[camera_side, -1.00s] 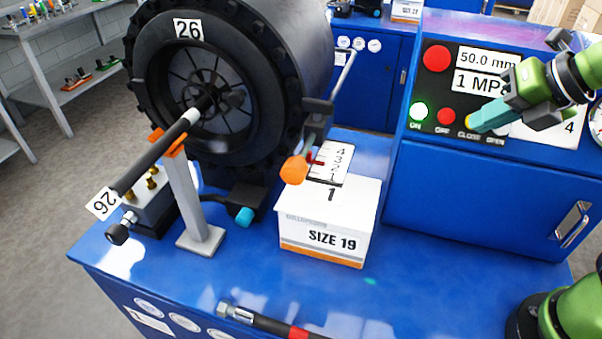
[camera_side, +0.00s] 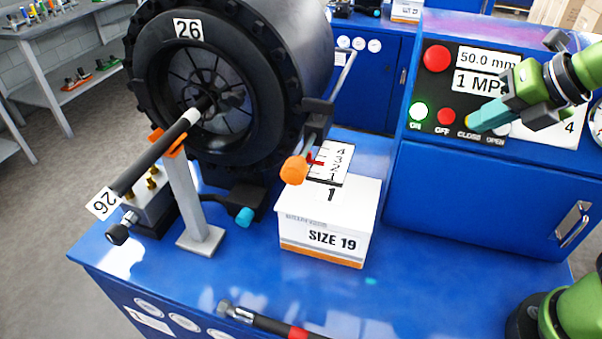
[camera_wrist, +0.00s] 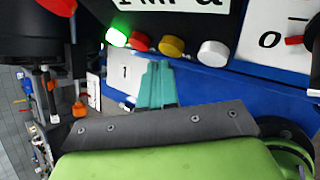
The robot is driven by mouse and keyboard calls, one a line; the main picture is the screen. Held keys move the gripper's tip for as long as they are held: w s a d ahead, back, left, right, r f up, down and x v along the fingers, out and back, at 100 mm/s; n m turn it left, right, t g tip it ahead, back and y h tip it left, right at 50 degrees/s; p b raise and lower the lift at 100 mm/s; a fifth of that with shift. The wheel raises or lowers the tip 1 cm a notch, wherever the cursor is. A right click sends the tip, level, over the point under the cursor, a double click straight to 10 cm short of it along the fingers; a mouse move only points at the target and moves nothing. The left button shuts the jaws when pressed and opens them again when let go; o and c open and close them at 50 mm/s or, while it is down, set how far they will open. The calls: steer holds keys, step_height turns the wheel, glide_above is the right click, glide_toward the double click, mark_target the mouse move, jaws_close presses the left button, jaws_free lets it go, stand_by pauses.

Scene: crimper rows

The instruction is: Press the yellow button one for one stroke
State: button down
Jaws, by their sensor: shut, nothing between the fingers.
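The yellow button (camera_wrist: 171,46) sits on the control panel, between a red button and a white one, and is plainly seen in the wrist view. In the side view it is at the CLOSE label and mostly hidden behind my fingertips. My gripper (camera_wrist: 159,64) has its teal fingers together with nothing between them. In the wrist view the fingertips are just below the yellow button. In the side view my gripper (camera_side: 472,126) reaches the panel at that button from the right. I cannot tell whether the tips touch it.
The panel also has a lit green ON button (camera_side: 419,111), a red OFF button (camera_side: 446,116) and a large red button (camera_side: 436,57). The display (camera_side: 486,60) reads 50.0 mm. A white SIZE 19 box (camera_side: 330,220) and the round crimper head (camera_side: 250,130) stand left.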

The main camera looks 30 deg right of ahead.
steer(key=shift+w+d+f, duration=0.3)
stand_by(0.9)
steer(key=shift+s+r, duration=0.1)
steer(key=shift+s+a+r, duration=0.4)
steer(key=shift+a, duration=0.1)
steer(key=shift+s+a+r, duration=1.4)
steer(key=shift+s+a, duration=0.1)
stand_by(1.7)
